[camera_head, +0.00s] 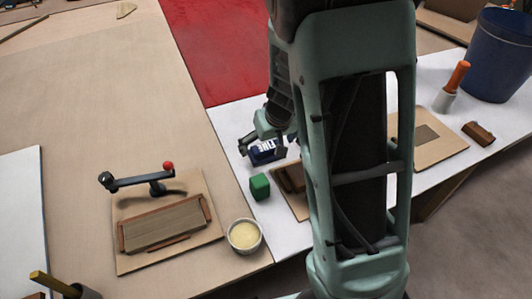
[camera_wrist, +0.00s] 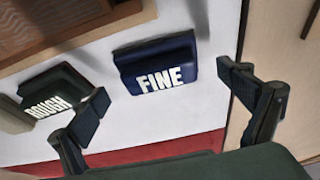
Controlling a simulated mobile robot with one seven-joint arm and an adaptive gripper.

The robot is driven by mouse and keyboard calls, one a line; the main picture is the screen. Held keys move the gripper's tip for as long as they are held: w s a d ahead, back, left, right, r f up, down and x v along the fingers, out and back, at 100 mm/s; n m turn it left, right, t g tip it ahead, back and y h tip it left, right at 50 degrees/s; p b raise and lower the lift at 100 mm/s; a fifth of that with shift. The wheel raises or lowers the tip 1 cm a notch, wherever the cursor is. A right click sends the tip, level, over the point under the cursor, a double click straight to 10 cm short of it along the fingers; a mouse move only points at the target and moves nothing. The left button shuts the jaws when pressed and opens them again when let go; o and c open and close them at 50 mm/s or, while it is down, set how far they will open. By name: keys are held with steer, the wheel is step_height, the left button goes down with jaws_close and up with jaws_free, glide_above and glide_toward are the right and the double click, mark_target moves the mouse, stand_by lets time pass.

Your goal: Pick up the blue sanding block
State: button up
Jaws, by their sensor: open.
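The blue sanding block (camera_wrist: 158,64), labelled FINE in white, lies on a white surface. In the wrist view it sits between and beyond the spread fingertips of my gripper (camera_wrist: 167,88), with clear space to both sides. It also shows in the head view (camera_head: 265,153), partly covered by my gripper (camera_head: 266,142), which is over it. My gripper is open and empty. Whether any finger touches the block, I cannot tell.
A green block (camera_wrist: 50,97), labelled ROUGH, lies beside my left finger. A brown wooden piece on a board (camera_head: 290,201) is close by, partly hidden by my arm. A cream-filled bowl (camera_head: 245,237) and clamp board (camera_head: 140,257) stand left.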

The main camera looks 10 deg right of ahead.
steer(key=shift+x, duration=1.05)
steer(key=c, duration=1.3)
steer(key=shift+r, duration=0.2)
